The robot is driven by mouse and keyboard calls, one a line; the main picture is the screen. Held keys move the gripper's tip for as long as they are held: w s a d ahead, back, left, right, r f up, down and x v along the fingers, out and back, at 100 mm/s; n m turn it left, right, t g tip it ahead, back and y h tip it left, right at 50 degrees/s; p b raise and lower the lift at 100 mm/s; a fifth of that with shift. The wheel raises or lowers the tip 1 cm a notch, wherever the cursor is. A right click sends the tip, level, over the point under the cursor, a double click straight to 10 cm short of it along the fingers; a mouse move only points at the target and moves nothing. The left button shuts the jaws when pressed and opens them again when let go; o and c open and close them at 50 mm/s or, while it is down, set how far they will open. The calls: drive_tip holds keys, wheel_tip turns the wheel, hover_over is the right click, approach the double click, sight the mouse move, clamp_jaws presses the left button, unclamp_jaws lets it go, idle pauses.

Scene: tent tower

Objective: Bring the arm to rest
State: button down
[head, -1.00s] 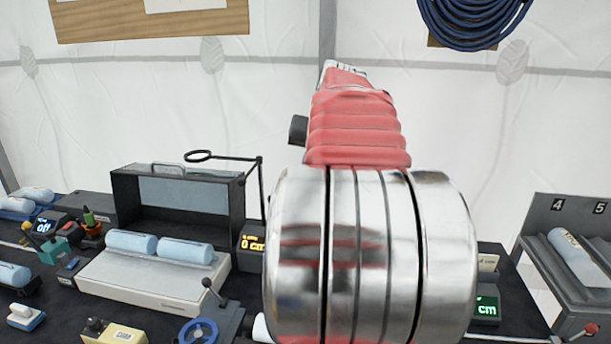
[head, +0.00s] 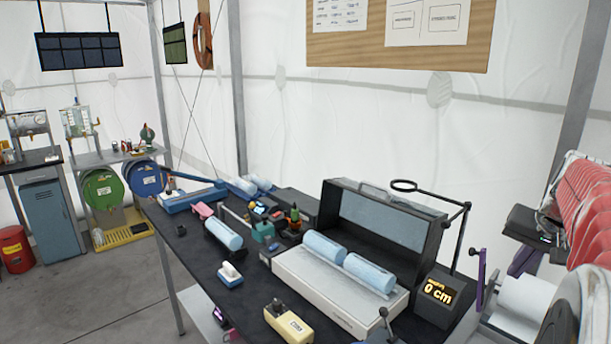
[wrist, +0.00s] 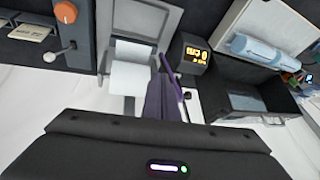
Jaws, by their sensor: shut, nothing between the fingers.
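My gripper (wrist: 165,78) shows in the wrist view as dark purple fingers, shut with nothing between them. It is above the workbench, beside the small display box (wrist: 195,55) with orange digits. In the head view my arm with its red ribbed sleeve (head: 592,205) and silvery metal is at the right edge, largely cut off by the frame. Purple parts of the wrist end show just left of it, beside the display box (head: 436,295) reading 0 cm.
On the dark bench (head: 205,275), an open black case (head: 335,215) stands behind two blue cylinders (head: 368,274) on a white slab (head: 312,290). Open floor (head: 95,300) lies at the left.

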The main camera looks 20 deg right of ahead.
drive_tip(key=s+a+f+n+y, duration=0.1)
drive_tip(key=s+a+f+n, duration=0.1)
drive_tip(key=a, duration=1.2)
drive_tip(key=s+a+f+n+t, duration=0.1)
drive_tip(key=a+n, duration=0.4)
drive_tip(key=a, duration=0.8)
drive_tip(key=s+a+f+n+y, duration=0.1)
drive_tip(key=s+a+f+n, duration=0.2)
drive_tip(key=a, duration=1.1)
wheel_tip(320, 180, down, 3)
drive_tip(key=shift+a+r+n+y, duration=0.2)
drive_tip(key=shift+a+n+y, duration=0.1)
drive_tip(key=shift+n, duration=0.2)
drive_tip(key=shift+s, duration=0.15)
